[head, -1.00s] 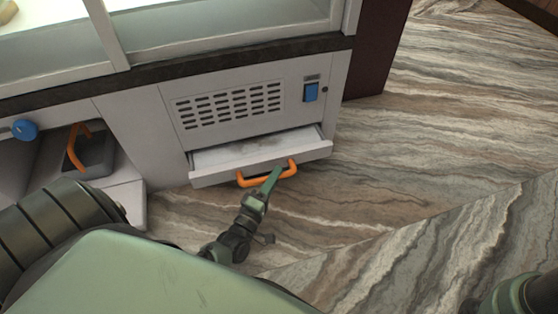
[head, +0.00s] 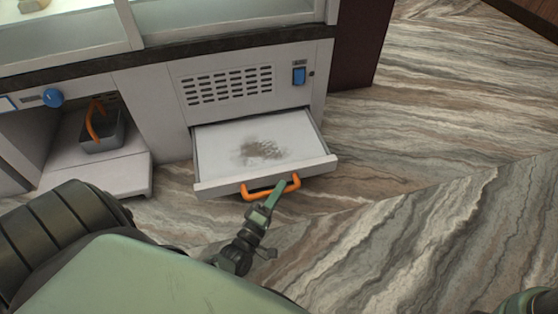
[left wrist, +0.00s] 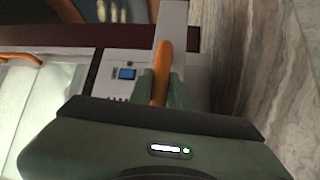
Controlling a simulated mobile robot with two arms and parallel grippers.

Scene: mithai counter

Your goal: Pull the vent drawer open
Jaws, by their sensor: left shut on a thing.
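The vent drawer (head: 222,141) is a shallow white drawer under the slotted vent panel of the counter. It stands well out from the cabinet, and a dark dusty patch shows on its floor. Its orange handle (head: 257,195) is on the front. In the left wrist view the orange handle (left wrist: 163,70) runs between the two green fingers of the left gripper (left wrist: 161,88). Only a green part of what looks like my right arm shows at the lower right; its gripper is out of view.
The vent panel (head: 228,85) has a blue switch (head: 299,76) at its right. A grey bin with an orange handle (head: 101,139) sits in an open bay at the left, near a blue knob (head: 53,97). The marbled floor (head: 430,150) is clear at the right.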

